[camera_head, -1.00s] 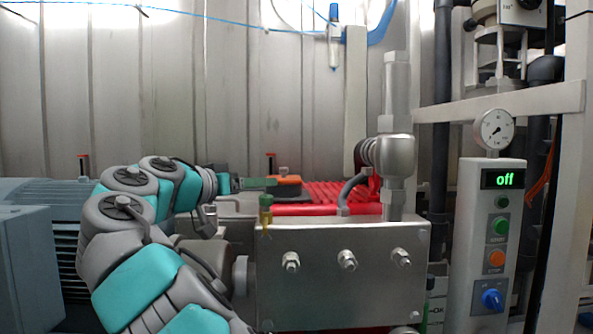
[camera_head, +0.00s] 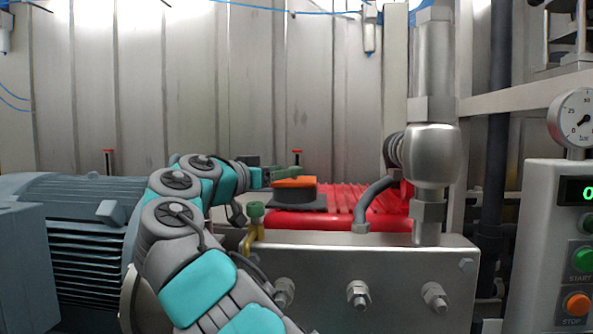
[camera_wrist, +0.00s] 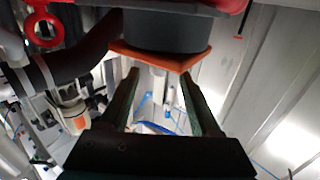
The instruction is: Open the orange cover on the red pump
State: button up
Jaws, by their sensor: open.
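The orange cover (camera_head: 296,183) sits flat on a round dark base (camera_head: 293,194) on top of the red pump (camera_head: 345,203). It looks closed. My gripper (camera_head: 276,174) is open at the cover's left side in the head view. In the wrist view, which looks upside down, the orange cover (camera_wrist: 160,55) lies along the dark cylinder just beyond my two fingertips (camera_wrist: 159,76). Nothing is between the fingers. I cannot tell whether a finger touches the cover.
A steel block with bolts (camera_head: 365,282) stands in front of the pump, with a vertical steel pipe (camera_head: 433,80) on the right. A grey motor (camera_head: 80,235) is at left. A green-topped yellow valve (camera_head: 256,215) stands near my arm. A control panel (camera_head: 548,240) is at right.

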jog(key=x, duration=0.4)
jog(key=shift+w+d, duration=0.1)
jog(key=shift+w, duration=0.1)
grip_shut()
dwell(0.3)
dwell(0.9)
